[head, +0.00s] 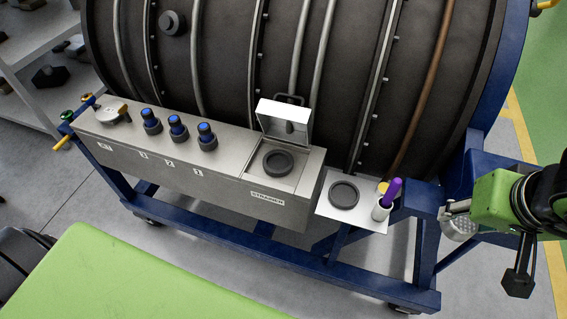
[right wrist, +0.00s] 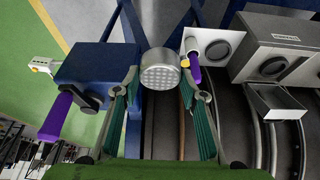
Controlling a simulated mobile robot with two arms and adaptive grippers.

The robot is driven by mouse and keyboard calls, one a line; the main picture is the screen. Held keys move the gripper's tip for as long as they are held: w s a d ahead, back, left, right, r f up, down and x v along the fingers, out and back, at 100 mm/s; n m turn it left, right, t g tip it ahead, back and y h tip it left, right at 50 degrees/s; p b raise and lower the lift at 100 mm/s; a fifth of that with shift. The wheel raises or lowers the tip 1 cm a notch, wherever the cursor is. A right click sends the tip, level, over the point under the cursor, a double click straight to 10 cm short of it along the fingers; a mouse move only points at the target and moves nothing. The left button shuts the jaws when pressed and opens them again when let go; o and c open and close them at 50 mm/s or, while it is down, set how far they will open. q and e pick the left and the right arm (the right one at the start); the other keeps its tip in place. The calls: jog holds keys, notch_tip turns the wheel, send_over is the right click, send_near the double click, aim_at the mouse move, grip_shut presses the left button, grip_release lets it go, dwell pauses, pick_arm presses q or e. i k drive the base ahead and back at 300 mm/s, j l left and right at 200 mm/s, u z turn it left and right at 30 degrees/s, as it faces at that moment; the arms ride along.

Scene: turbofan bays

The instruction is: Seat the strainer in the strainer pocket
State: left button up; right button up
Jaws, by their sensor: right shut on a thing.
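The strainer (head: 460,228), a silver cup with a perforated face, is in my right gripper (head: 455,212) at the right of the head view. In the right wrist view the strainer (right wrist: 160,76) sits between the two fingers, its perforated face toward the camera. The strainer pocket (head: 278,163) is a dark round ring in the open box labelled STRAINER (head: 267,197). Its square lid (head: 285,121) stands raised. My right gripper is well to the right of the pocket, beyond the side shelf. My left gripper does not show.
A side shelf (head: 325,207) carries a dark ring (head: 344,194) and a white holder (head: 380,211) with a purple-handled tool (head: 392,190). Several blue-topped filters (head: 177,127) stand left of the box. The dark engine casing (head: 225,65) rises behind. A green surface (head: 130,280) lies in front.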

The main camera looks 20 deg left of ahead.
aim_at(246, 171)
jog(key=j+z, duration=0.7)
jog(key=z, duration=0.15)
jog(key=j, duration=0.5)
jog(key=k+j+z, duration=0.15)
jog(key=j, duration=0.3)
jog(key=k+j, duration=0.1)
jog(key=j, duration=0.4)
jog(key=k+j+z, duration=0.15)
jog(key=j, duration=0.3)
jog(key=i+j, duration=0.05)
